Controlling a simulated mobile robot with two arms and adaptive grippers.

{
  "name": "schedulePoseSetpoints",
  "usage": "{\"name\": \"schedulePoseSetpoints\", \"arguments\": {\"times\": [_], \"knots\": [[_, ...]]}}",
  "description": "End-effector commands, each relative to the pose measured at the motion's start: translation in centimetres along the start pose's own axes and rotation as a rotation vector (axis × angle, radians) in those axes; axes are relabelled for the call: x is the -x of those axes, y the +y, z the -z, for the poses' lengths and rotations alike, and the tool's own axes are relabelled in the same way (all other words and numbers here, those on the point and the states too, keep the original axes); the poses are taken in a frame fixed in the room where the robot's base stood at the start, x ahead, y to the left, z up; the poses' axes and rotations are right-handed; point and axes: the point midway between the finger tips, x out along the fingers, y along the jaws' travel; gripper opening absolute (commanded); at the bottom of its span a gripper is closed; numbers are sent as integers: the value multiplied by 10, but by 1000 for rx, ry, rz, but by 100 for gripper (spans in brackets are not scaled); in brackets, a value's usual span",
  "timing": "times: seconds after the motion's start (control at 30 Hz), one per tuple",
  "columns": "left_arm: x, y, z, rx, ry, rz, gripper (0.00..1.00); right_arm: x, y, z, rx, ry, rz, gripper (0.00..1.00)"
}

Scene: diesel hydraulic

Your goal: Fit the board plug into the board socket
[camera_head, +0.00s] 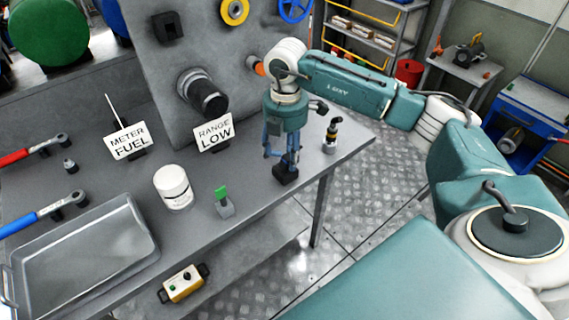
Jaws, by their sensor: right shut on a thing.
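My right gripper (284,156) comes down from above at the right part of the grey bench, with its fingers pointing down. It is shut on a small black block (286,174), which looks like the board plug; the fingers hide its upper part. I cannot tell whether the block touches the bench top. An upright grey board (222,62) stands at the back of the bench. A thick black round fitting (207,97) and a black square fitting (167,26) are on it; I cannot tell which is the board socket. My left gripper is not in view.
A white jar (173,187), a grey block with a green top (223,203) and a metal tray (85,255) stand left of the gripper. Signs read RANGE LOW (214,132) and METER FUEL (130,141). A small black-and-brass fitting (331,134) stands right of it.

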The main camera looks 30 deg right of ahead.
Motion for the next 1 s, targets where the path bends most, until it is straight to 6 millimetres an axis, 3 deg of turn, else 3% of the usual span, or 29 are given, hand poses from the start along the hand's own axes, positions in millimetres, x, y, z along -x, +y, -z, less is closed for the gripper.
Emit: {"name": "schedulePoseSetpoints", "arguments": {"times": [0.03, 0.23, 0.3, 1.0], "knots": [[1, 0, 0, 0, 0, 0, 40, -3, -6, -8, -10, -18, 21, 7], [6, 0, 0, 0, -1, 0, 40, 5, -5, -9, -11, -18, 18, 7], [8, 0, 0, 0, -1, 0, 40, 7, -5, -9, -11, -18, 17, 0], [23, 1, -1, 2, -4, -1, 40, 32, -2, -5, -7, -11, 6, 0]]}}
